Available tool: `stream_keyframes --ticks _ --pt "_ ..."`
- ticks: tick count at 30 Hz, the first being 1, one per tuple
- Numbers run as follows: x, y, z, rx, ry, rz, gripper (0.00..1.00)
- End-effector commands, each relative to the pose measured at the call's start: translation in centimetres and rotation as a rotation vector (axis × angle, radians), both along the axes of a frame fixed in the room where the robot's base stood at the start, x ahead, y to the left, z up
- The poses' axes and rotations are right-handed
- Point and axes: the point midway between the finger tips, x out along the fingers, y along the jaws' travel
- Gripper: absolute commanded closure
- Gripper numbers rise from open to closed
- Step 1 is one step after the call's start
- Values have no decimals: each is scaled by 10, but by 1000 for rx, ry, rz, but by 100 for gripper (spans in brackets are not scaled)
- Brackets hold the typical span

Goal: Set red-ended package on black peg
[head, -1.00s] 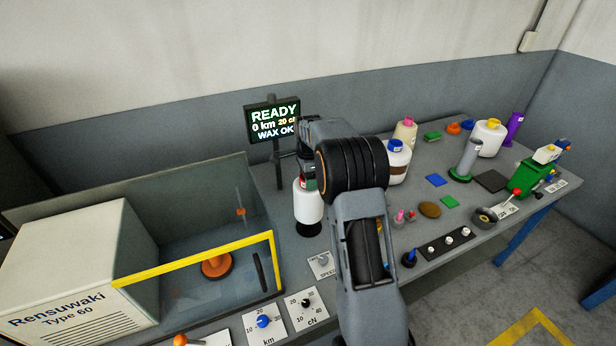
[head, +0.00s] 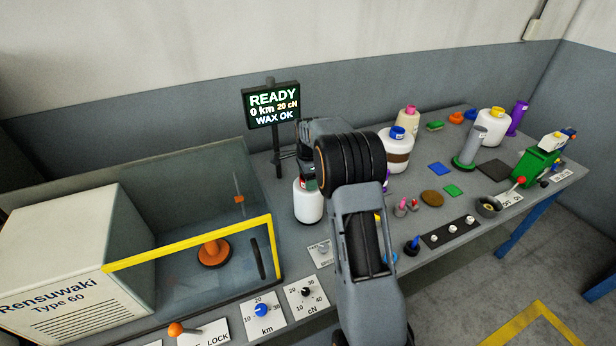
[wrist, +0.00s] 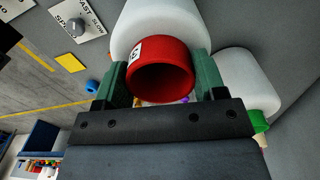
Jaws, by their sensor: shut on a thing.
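The red-ended package is a white yarn body (head: 308,206) left of my arm in the head view, standing upright at table level. In the wrist view its red tube end (wrist: 162,82) sits between the two green fingers, with the white yarn (wrist: 160,28) beyond it. My gripper (wrist: 161,76) is shut on the red tube end; in the head view its fingers are mostly hidden behind my wrist. The black peg does not show now; the package covers the spot where a black base showed before. I cannot see how far the package sits on it.
A white package with a green end (wrist: 250,92) stands close beside in the wrist view. The glass-sided Rensuwaki machine (head: 75,265) is at left, the READY display (head: 272,104) behind. Blue-topped (head: 397,150) and yellow-topped (head: 492,127) packages stand right, with knobs along the front.

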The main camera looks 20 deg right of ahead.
Motion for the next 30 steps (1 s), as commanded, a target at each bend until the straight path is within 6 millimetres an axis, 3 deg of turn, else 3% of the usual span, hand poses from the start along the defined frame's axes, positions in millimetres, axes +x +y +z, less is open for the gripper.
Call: stream_keyframes --ticks 27,28,30 --pt "0 0 -8 0 -2 0 92" --pt "0 0 -7 0 -2 0 33" --pt "0 0 -7 0 -2 0 26"
